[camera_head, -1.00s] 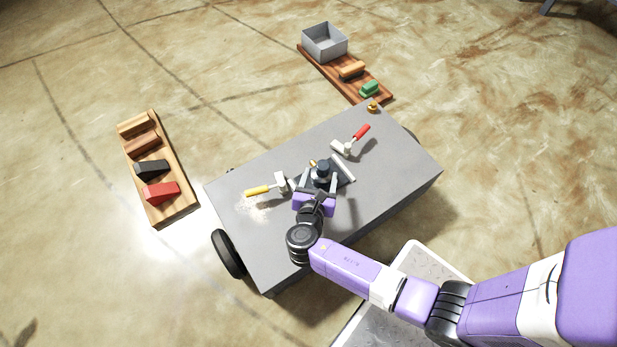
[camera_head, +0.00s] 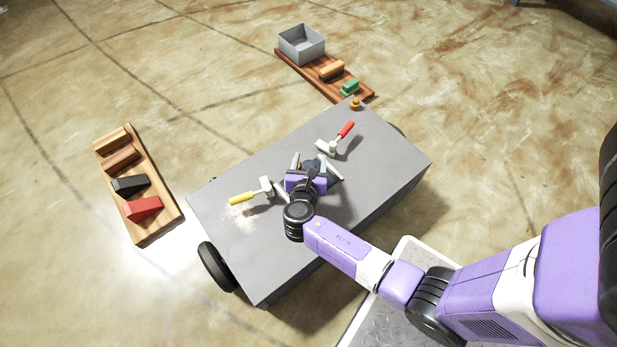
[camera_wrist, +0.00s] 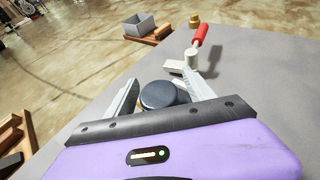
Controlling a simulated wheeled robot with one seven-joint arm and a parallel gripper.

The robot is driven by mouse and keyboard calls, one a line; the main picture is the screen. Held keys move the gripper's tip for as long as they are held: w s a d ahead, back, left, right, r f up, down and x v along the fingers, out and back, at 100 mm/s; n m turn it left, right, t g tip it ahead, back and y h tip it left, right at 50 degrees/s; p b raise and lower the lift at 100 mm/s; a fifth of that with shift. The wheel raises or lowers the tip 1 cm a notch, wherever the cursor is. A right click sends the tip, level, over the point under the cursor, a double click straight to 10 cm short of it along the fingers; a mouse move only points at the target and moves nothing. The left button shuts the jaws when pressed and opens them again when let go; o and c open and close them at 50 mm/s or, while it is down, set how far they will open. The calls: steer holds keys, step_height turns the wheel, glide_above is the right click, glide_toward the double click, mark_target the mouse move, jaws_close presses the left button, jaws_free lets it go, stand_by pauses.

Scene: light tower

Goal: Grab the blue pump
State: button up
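A dark blue-grey round part, which looks like the blue pump (camera_wrist: 158,96), stands on the grey table. It lies between the two fingers of my gripper (camera_wrist: 162,82) in the wrist view, with its round cap facing up. The fingers are spread, one on each side of it. I cannot tell whether either finger touches it. In the head view my gripper (camera_head: 308,163) is low over the middle of the table, and the pump is mostly hidden there by my gripper.
The grey table (camera_head: 380,180) also bears a yellow-handled tool (camera_head: 242,198) to the left and a red-handled one (camera_head: 345,131) behind. A small brass piece (camera_head: 355,103) sits at the far corner. Boards with blocks (camera_head: 138,238) and a grey bin (camera_head: 302,45) lie on the floor.

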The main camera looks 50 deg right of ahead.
jaws_close()
steer(key=shift+r, duration=0.1)
steer(key=shift+r, duration=0.1)
